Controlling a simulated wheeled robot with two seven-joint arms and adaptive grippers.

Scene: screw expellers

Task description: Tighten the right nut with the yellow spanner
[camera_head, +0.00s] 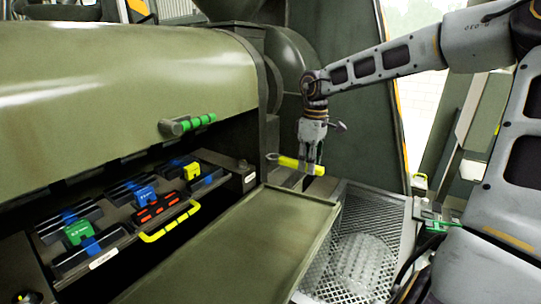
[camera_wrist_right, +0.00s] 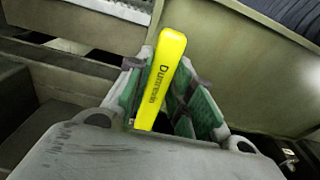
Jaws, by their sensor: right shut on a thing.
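The yellow spanner (camera_head: 287,162) is in my right gripper (camera_head: 311,158), in front of the dark end of the green machine. It lies roughly level across the fingers in the head view. In the right wrist view the spanner's yellow handle (camera_wrist_right: 163,75), with dark lettering, stands between the green-padded fingers, which are shut on it. I cannot pick out the right nut in either view. My left gripper is out of view.
A tray (camera_head: 113,243) with blue, green, red and yellow items and a yellow handle (camera_head: 172,224) sits under the rounded green cover (camera_head: 120,80). The cover has a green handle (camera_head: 190,123). A flat green panel (camera_head: 245,250) and a metal mesh (camera_head: 345,280) lie below the gripper.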

